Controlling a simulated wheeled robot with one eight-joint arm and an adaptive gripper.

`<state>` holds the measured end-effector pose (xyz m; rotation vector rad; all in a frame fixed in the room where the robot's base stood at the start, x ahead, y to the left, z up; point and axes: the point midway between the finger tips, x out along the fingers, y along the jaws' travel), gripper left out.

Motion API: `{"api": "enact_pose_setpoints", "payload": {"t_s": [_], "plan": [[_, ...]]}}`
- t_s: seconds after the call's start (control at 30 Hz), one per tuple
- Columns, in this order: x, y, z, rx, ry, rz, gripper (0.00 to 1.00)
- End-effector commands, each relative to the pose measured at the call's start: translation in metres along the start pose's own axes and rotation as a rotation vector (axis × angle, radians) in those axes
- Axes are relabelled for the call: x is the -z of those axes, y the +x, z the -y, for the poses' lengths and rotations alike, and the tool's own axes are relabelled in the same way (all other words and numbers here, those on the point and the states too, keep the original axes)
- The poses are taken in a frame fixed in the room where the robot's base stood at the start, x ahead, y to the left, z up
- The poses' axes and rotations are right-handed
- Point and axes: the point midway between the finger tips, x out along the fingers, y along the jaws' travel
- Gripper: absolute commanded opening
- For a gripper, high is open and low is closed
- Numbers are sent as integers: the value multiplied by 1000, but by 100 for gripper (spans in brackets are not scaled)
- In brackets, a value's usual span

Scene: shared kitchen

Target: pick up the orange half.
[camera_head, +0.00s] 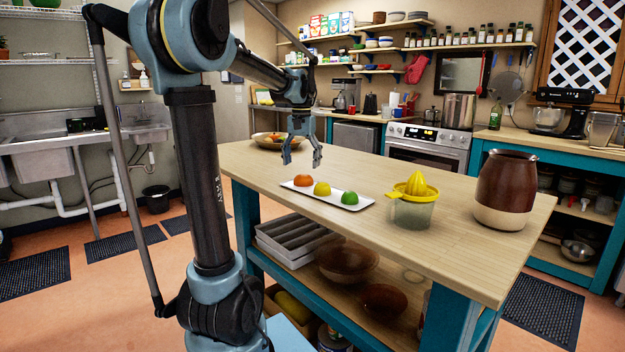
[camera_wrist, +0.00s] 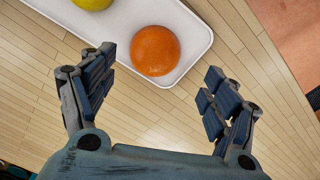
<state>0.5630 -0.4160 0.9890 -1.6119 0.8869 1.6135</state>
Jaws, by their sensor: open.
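The orange half (camera_head: 304,181) sits on a white rectangular tray (camera_head: 349,206) on the wooden island top, at the tray's left end. A yellow half (camera_head: 322,188) and a green half (camera_head: 349,198) lie on the tray to its right. In the wrist view the orange half (camera_wrist: 155,50) shows its rounded peel, ahead of the fingers and between their lines. My gripper (camera_head: 302,160) points down above the island, its fingers apart and empty. In the wrist view my gripper (camera_wrist: 158,80) is wide open, and its fingertips do not touch the orange half.
A yellow juicer with a clear cup (camera_head: 411,212) stands right of the tray, and a large brown jar (camera_head: 505,190) is farther right. A bowl with fruit (camera_head: 268,140) stands at the island's far left. Bare wood lies around the tray.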

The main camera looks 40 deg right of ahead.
Motion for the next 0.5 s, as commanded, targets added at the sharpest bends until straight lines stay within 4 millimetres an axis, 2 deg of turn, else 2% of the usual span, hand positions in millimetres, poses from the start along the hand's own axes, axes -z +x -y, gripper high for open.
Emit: {"api": "enact_pose_setpoints", "payload": {"t_s": [0.13,0.4,0.5], "plan": [[0,9,-1,0,0,0,80],[0,44,-3,0,-1,0,80],[0,51,-3,0,-1,0,80]]}}
